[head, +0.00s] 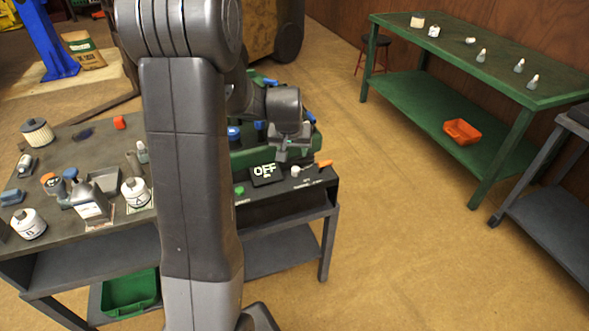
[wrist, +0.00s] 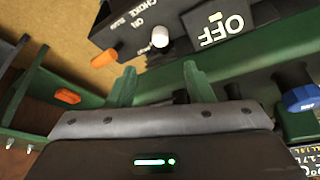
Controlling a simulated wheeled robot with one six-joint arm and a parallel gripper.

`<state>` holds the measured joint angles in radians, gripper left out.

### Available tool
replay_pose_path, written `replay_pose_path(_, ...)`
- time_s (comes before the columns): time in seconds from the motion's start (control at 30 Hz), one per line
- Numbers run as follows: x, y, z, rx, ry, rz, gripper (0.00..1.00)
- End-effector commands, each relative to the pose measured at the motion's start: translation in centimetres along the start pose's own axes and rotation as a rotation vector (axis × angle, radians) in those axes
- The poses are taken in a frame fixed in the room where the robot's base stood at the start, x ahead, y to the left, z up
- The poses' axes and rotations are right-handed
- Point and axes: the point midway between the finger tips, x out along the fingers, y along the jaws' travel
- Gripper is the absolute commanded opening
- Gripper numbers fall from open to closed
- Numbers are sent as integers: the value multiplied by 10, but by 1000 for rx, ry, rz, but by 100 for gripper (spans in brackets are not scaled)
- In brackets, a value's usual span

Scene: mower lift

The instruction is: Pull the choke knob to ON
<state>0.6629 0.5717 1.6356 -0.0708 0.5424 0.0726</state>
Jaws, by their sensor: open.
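The white choke knob (wrist: 160,37) sits on a dark panel next to lettering that reads CHOKE and ON. In the head view the white knob (head: 295,171) shows near the panel's right end. My gripper (wrist: 160,82) is open and empty, its two green fingers apart. In the wrist view the knob lies beyond the fingertips, between their lines, with a gap. In the head view my gripper (head: 292,153) hangs just above and behind the knob. An OFF display (wrist: 222,28) sits beside the knob; it also shows in the head view (head: 265,173).
An orange lever (wrist: 104,59) stands close beside the knob. A blue cap (wrist: 300,98) is at the right of the wrist view. A green button (head: 239,190) is on the panel. The bench (head: 65,145) holds bottles and canisters.

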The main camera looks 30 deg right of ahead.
Motion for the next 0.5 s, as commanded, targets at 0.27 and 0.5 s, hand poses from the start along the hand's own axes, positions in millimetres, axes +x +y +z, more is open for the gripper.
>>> replay_pose_path(0.27,49,0,2,-1,-4,-1,47)
replay_pose_path(0.5,88,-1,2,-2,-4,-1,47)
